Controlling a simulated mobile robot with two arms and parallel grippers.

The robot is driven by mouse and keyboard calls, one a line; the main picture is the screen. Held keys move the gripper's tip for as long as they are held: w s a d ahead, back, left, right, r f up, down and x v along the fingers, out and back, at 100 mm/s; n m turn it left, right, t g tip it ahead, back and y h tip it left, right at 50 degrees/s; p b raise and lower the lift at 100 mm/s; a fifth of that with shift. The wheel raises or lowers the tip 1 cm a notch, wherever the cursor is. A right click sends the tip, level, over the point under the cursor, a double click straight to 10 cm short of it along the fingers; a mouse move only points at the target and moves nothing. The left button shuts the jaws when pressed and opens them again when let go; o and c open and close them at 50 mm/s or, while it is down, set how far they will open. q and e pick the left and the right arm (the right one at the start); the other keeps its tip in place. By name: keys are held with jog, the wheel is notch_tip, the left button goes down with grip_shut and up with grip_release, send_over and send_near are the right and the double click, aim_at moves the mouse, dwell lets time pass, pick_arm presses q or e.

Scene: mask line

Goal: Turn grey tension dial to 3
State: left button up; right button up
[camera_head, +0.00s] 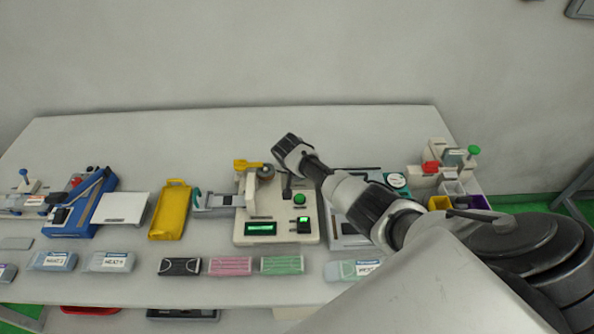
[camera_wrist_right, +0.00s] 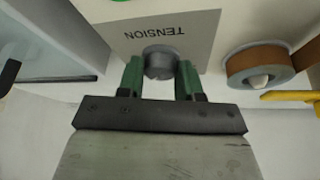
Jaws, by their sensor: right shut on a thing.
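The grey tension dial (camera_wrist_right: 160,62) is on a grey plate lettered TENSION (camera_wrist_right: 160,30), which appears upside down in the right wrist view. My right gripper (camera_wrist_right: 160,78) is shut on the dial, with one green finger on each side of it. The dial's numbers and pointer cannot be read. In the head view my right arm reaches over the cream machine (camera_head: 241,237), and its wrist hides the dial. My left gripper is not in view.
The machine bears a green display (camera_head: 261,228), a green button (camera_head: 299,199) and a yellow part (camera_head: 246,163) close to my wrist. The brown roll (camera_wrist_right: 240,66) is beside the dial. A yellow pouch (camera_head: 170,211) lies left; several packs line the table's front.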

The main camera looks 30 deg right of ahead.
jog(key=shift+r+m, duration=0.1)
jog(key=shift+m, duration=0.2)
jog(key=o, duration=0.9)
jog(key=shift+a+r, duration=0.15)
jog(key=shift+r, duration=0.25)
jog(key=v, duration=1)
jog(key=shift+w+f, duration=0.1)
